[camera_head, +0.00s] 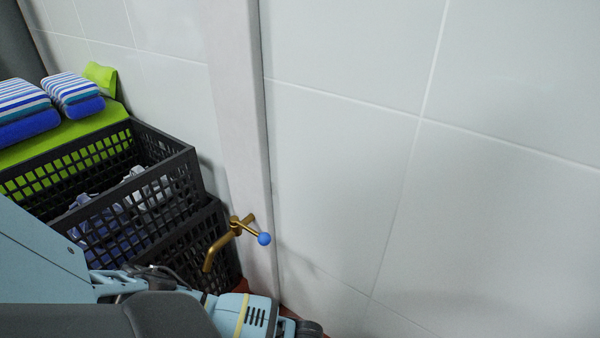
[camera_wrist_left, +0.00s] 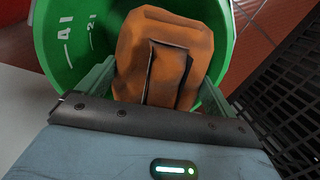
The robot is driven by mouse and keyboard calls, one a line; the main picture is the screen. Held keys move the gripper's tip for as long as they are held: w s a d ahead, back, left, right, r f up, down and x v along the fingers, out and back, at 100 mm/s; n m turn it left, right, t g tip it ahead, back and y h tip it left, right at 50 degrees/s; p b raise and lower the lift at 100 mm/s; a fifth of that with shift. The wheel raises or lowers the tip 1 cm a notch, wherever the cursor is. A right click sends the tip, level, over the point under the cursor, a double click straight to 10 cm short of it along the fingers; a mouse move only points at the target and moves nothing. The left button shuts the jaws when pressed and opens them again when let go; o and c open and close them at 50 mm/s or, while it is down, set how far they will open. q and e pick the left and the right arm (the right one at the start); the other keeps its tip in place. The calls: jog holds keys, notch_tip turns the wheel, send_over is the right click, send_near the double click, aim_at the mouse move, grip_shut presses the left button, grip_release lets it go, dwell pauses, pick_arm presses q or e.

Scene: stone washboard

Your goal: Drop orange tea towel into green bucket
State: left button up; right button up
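The orange tea towel (camera_wrist_left: 165,55) is a folded, upright bundle in the left wrist view. It fills the space between the two fingers of my left gripper (camera_wrist_left: 160,85), which look closed against its sides. The green bucket (camera_wrist_left: 75,45), with white level marks on its inner wall, lies behind and around the towel. The towel covers much of the bucket's opening, and the bucket's bottom is hidden. In the head view my left arm crosses the lower left, but the towel, the bucket and the left fingertips do not show. My right gripper is in neither view.
Stacked black crates (camera_head: 130,190) hold cloths at the left; a black mesh side (camera_wrist_left: 285,95) also shows in the wrist view. A brass tap (camera_head: 228,240) with a blue knob sticks out near the wall. Striped towels (camera_head: 72,88) lie on a green surface. White tiled wall fills the right.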

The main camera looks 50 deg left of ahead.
pick_arm(q)
jog(key=shift+o, duration=0.7)
jog(key=r+p, duration=0.1)
jog(key=r, duration=0.1)
jog(key=r+p, duration=0.2)
jog(key=r, duration=0.1)
jog(key=r+p, duration=0.1)
jog(key=r, duration=0.1)
jog(key=shift+w+d+r, duration=0.3)
jog(key=shift+w+d, duration=0.1)
jog(key=shift+r, duration=0.1)
